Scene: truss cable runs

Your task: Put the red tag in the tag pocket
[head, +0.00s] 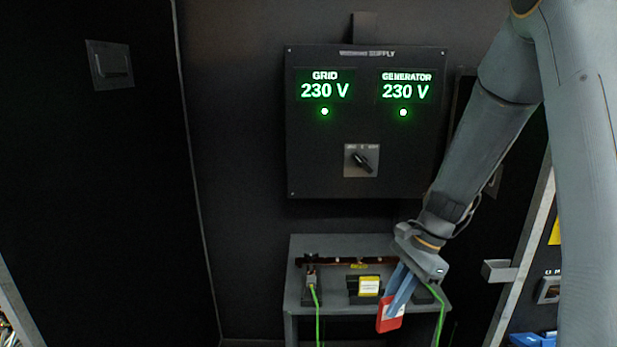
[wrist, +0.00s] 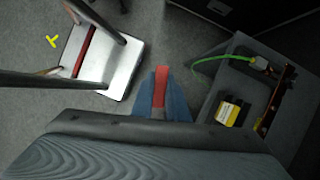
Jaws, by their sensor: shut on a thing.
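My gripper (head: 400,285) is shut on the red tag (head: 389,318). The tag hangs from the blue-grey fingertips, in front of the small grey bench, clear of its top as far as I can tell. In the wrist view the red tag (wrist: 161,78) sticks out between the fingers, with floor behind it. I cannot identify the tag pocket with certainty. A small grey open-looking holder (head: 498,271) sits on the post at the right in the head view, apart from my gripper.
The grey bench (head: 293,270) carries a yellow-labelled block (head: 369,286), a dark copper-coloured bar and green cables (head: 317,310). A supply panel (head: 365,120) hangs above it. A white-topped stand (wrist: 122,72) is at the left in the wrist view, with grey floor around it.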

